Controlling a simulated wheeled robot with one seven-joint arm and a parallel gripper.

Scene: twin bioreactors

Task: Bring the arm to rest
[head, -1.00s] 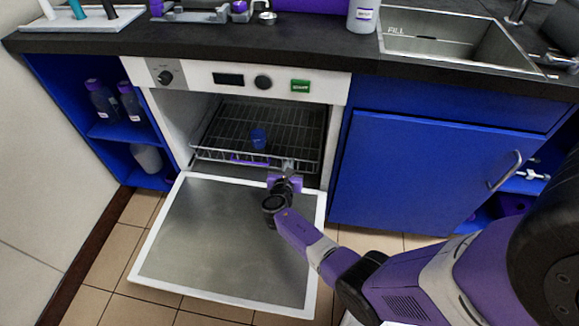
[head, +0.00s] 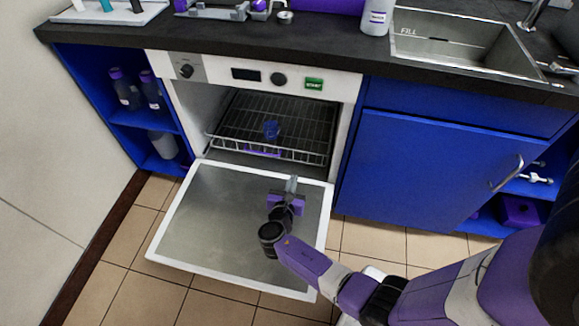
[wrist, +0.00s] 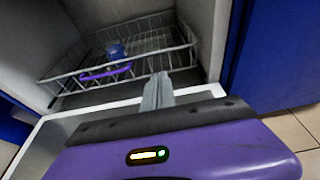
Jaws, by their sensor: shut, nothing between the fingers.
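My arm (head: 310,262) reaches in from the lower right in the head view. My gripper (head: 291,183) is above the lowered oven-like door (head: 215,222), in front of the open chamber. Its fingers are shut with nothing between them, and point toward the chamber. In the wrist view the closed fingers (wrist: 158,92) show in front of the wire rack. It is apart from the rack (head: 285,120) and from the small blue object (head: 271,129) on it.
The appliance front has a dial, a display and a green START button (head: 314,84). A counter with a sink (head: 460,40) runs above. A blue cabinet door (head: 430,165) is at the right. Shelves with bottles (head: 125,90) are at the left. Tiled floor (head: 120,235) is clear at the lower left.

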